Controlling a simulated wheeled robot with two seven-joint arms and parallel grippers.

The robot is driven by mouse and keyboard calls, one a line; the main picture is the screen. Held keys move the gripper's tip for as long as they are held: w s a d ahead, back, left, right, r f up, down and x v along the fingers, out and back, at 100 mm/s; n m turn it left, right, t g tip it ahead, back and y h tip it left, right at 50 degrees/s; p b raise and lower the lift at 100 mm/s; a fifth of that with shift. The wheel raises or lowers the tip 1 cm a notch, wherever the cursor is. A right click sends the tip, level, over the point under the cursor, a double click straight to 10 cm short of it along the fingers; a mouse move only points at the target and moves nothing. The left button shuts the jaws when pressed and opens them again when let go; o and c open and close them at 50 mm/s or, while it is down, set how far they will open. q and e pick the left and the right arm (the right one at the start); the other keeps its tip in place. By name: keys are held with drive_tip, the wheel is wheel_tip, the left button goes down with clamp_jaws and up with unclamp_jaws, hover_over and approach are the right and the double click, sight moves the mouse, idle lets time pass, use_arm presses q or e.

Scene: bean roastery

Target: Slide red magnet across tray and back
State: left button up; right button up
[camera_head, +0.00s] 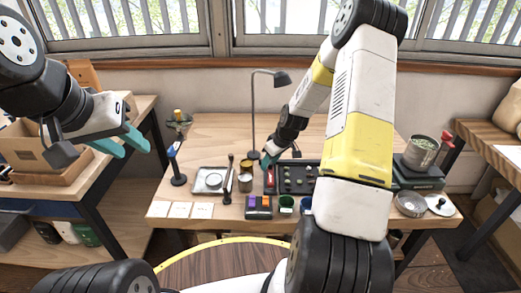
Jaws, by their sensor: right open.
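The black tray (297,192) lies on the table, right of centre, with several small dark pieces in it. A narrow red piece (270,178), which looks like the red magnet, is at the tray's left end. My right gripper (267,161) is open, low over the tray's left end, just behind the red piece. My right arm hides the tray's right part. My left gripper (126,146) is open and empty, away from the table's left side.
A lamp (254,110) stands behind the tray. A jar (246,168), a metal tray (210,181) and a block with purple and orange tops (259,207) stand to the left. A scale with a can (421,152) is at right.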

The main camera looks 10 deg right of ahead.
drive_tip(key=v, duration=0.7)
drive_tip(key=shift+r, duration=0.35)
drive_tip(key=shift+s, duration=0.1)
drive_tip(key=s+a+r+m+h, duration=0.15)
drive_tip(key=s+r, duration=0.25)
drive_tip(key=r, duration=0.6)
drive_tip(key=s+a+r+m+t, duration=0.1)
drive_tip(key=s+a+r+m, duration=0.1)
drive_tip(key=s+r, duration=0.6)
drive_tip(key=s+a+r+m+t+y, duration=0.1)
drive_tip(key=s+a+r, duration=0.3)
drive_tip(key=s+r, duration=0.4)
drive_tip(key=s+m, duration=0.1)
drive_tip(key=s, duration=0.5)
drive_tip(key=shift+s+a, duration=0.35)
